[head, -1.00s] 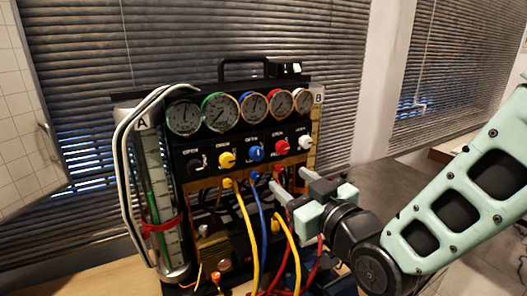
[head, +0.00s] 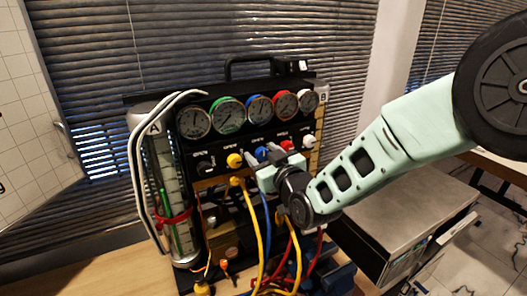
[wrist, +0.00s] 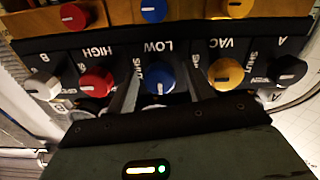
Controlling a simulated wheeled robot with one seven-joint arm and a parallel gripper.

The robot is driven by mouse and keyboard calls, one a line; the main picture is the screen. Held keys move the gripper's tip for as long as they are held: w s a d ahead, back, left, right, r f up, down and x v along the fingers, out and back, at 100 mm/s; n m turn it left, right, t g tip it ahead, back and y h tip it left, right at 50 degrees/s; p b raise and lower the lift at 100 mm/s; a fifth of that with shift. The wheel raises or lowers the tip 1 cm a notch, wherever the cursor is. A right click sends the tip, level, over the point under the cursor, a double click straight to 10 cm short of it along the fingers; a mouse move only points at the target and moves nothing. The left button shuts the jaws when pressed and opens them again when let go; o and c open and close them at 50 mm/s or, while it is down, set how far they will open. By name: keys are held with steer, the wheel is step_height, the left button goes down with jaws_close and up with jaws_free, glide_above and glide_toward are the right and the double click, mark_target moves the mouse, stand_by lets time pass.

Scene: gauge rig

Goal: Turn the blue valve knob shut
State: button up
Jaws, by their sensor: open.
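The blue valve knob (wrist: 160,80), by the label LOW, sits mid-row on the black panel in the wrist view, which shows the panel upside down. In the head view the blue knob (head: 261,152) is partly hidden by my gripper. My gripper (head: 257,159) is open at the panel front. In the wrist view, the fingers of my gripper (wrist: 163,88) stand on either side of the blue knob, with gaps visible. I cannot tell whether the tips reach past the knob face.
A yellow knob (wrist: 226,74) and a red knob (wrist: 96,81) flank the blue one closely. White (head: 309,142) and black (head: 204,167) knobs end the row. Gauges (head: 259,108) sit above. Yellow hoses (head: 252,222) and a blue hose (head: 267,207) hang below.

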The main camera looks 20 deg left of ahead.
steer(key=c, duration=1)
steer(key=shift+o, duration=0.2)
